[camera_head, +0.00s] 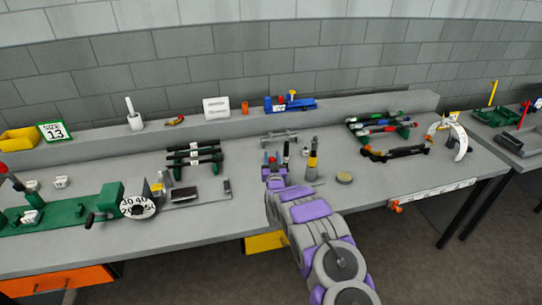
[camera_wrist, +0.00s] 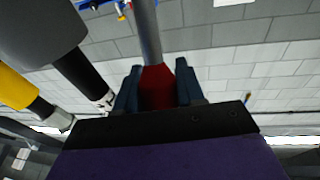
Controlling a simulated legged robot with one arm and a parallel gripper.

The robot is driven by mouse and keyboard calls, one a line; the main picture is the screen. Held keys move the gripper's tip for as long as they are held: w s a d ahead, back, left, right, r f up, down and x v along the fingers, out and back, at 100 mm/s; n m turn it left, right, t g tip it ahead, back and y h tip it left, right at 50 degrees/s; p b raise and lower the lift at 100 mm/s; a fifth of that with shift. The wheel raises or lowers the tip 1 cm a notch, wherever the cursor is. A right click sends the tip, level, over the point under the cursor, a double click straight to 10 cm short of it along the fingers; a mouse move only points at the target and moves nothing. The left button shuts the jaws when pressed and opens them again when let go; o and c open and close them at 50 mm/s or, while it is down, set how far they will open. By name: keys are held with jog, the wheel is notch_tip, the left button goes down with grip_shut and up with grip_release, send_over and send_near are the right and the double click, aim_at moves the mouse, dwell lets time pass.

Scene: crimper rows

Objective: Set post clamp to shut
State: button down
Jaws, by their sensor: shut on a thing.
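My gripper (camera_head: 273,167) is over the middle of the bench, near its front half. In the wrist view its two dark blue fingers (camera_wrist: 158,88) are shut on a red grip (camera_wrist: 157,86), with a grey bar (camera_wrist: 146,30) running up beyond it. I take the red grip to be the post clamp's handle; its label does not show. Its base and jaw are hidden by my gripper and arm in the head view. A dark post (camera_head: 286,150) stands just right of my gripper. I cannot tell whether the clamp is open or shut.
Racks of handled tools (camera_head: 194,160) stand to the left and others (camera_head: 380,127) to the right. A numbered dial (camera_head: 138,207) is at the front left.

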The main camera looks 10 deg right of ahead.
jog(key=shift+s+f+m+t+h, duration=0.15)
jog(key=shift+s+f+t+h, duration=0.1)
jog(key=shift+s+t, duration=0.35)
jog(key=shift+s+f+m+t+h, duration=0.2)
jog(key=shift+s+t, duration=0.3)
jog(key=shift+t, duration=0.2)
jog(key=c, duration=0.8)
grip_release()
jog(key=shift+r, duration=0.1)
